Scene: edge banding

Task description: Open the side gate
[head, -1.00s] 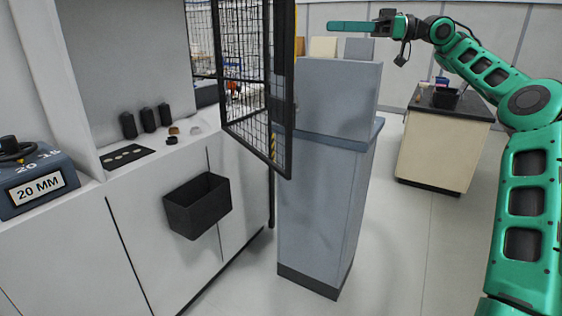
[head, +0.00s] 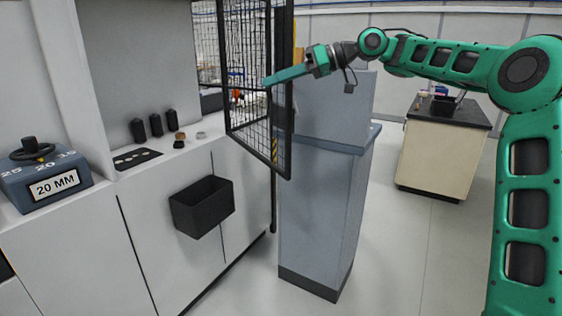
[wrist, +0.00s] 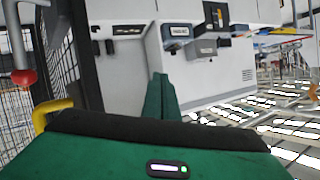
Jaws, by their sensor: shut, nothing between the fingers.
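The side gate is a black-framed mesh panel (head: 285,140) at the upper middle of the head view. It stands at an angle beside the white machine's front. My gripper (head: 267,81) is shut and empty, its green fingers pointing left and slightly down. They overlap the gate's right post in the head view; I cannot tell whether they touch it. In the wrist view, the shut fingers (wrist: 160,80) point toward the white machine. The gate's dark post and mesh (wrist: 85,60) stand to their left, with a yellow bar (wrist: 50,112) near the post.
A grey-blue cabinet (head: 318,215) stands right of the gate, below my forearm. A black bin (head: 203,207) hangs on the white machine front (head: 150,235). A dark-topped cart (head: 432,160) stands at the right. Floor is clear between cabinet and cart.

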